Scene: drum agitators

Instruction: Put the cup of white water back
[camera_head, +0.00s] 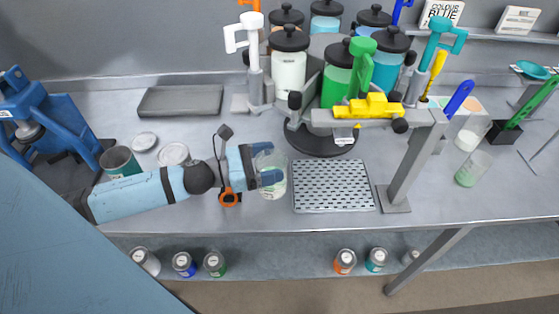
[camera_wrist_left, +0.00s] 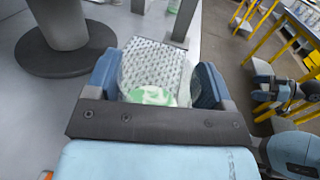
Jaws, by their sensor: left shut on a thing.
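My left gripper (camera_head: 270,168) is shut on a clear cup (camera_head: 273,187) with pale white-green contents. It holds the cup near the front of the bench, left of the perforated metal tray (camera_head: 333,186). In the left wrist view the cup (camera_wrist_left: 150,95) sits between the two blue fingers, with white and green patches inside, and the tray (camera_wrist_left: 152,57) shows beyond it. I cannot tell whether the cup touches the bench. My right gripper is not in the head view. A blue-grey arm part at the right of the left wrist view (camera_wrist_left: 275,90) seems to be mine; its jaws are unclear.
The drum stand (camera_head: 322,140) with several coloured drums is behind the tray. Two cups (camera_head: 473,168) are further right. Lids (camera_head: 173,153) and an open can (camera_head: 119,161) are at left.

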